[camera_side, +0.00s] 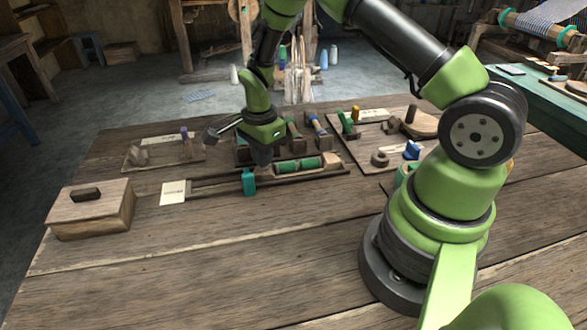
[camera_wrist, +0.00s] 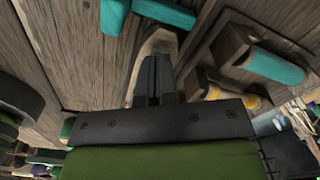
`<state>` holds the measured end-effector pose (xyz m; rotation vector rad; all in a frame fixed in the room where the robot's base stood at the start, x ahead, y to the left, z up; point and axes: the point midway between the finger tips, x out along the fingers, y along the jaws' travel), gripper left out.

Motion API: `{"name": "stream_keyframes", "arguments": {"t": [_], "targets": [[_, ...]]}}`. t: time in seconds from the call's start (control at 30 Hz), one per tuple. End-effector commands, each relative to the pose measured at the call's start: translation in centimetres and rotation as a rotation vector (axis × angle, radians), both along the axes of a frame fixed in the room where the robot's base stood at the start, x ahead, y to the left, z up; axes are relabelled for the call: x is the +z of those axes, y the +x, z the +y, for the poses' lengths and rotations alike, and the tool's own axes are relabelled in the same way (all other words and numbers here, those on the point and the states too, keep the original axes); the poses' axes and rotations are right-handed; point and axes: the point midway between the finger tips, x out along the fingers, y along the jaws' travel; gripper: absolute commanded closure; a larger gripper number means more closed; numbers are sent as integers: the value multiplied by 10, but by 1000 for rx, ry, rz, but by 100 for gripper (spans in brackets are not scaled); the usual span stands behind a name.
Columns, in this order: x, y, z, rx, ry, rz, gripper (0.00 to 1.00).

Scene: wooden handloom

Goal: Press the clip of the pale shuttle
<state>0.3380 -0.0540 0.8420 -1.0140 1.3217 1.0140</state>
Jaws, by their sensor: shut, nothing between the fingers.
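My gripper (camera_side: 262,162) is shut and empty, pointing down over the middle of the workbench. In the wrist view its two dark fingers (camera_wrist: 154,65) lie side by side over a pale wooden piece with a rounded end (camera_wrist: 160,40), which looks like the pale shuttle. Most of that piece is hidden behind the fingers, and I cannot tell whether they touch it. No clip can be made out. In the side view a wooden shuttle with a green bobbin (camera_side: 298,166) lies just right of my gripper.
A teal block (camera_side: 249,182) stands close below my gripper, with a white card (camera_side: 173,193) to its left. A lidded wooden box (camera_side: 90,210) sits at the left. Boards with small parts (camera_side: 165,152) lie behind. The bench front is clear.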

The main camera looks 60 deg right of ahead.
Motion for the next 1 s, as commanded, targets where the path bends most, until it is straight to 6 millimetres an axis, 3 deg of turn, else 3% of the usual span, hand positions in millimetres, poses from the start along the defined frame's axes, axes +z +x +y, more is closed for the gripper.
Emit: {"name": "stream_keyframes", "arguments": {"t": [0.57,1.0], "targets": [[-9,0,0,0,0,-1,100],[24,0,0,0,-1,-2,100]]}}
